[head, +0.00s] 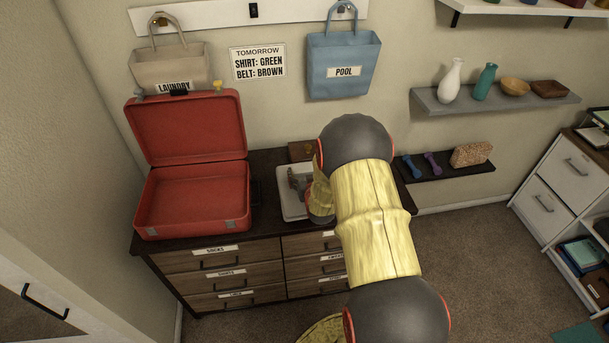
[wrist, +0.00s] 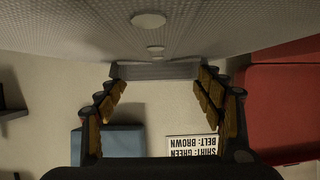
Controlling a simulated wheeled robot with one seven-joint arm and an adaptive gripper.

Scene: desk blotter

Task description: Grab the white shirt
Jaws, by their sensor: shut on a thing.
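The white shirt (wrist: 85,35) fills the top of the wrist view as a pale, textured cloth with round white buttons. My gripper (wrist: 158,88) is shut on its edge, with a finger at each side of the cloth. In the head view, my gripper (head: 297,181) is over the dresser, right of the suitcase. A pale, flat, rimmed shape (head: 289,209) shows under it; I cannot tell there whether this is the shirt or a tray. My arm hides part of this area.
An open red suitcase (head: 196,197) stands on the left of the dresser (head: 222,257). A wall sign (head: 257,63) reads "SHIRT: GREEN, BELT: BROWN". A laundry bag (head: 165,68) and a blue pool bag (head: 342,58) hang behind. Shelves with vases and dumbbells are at right.

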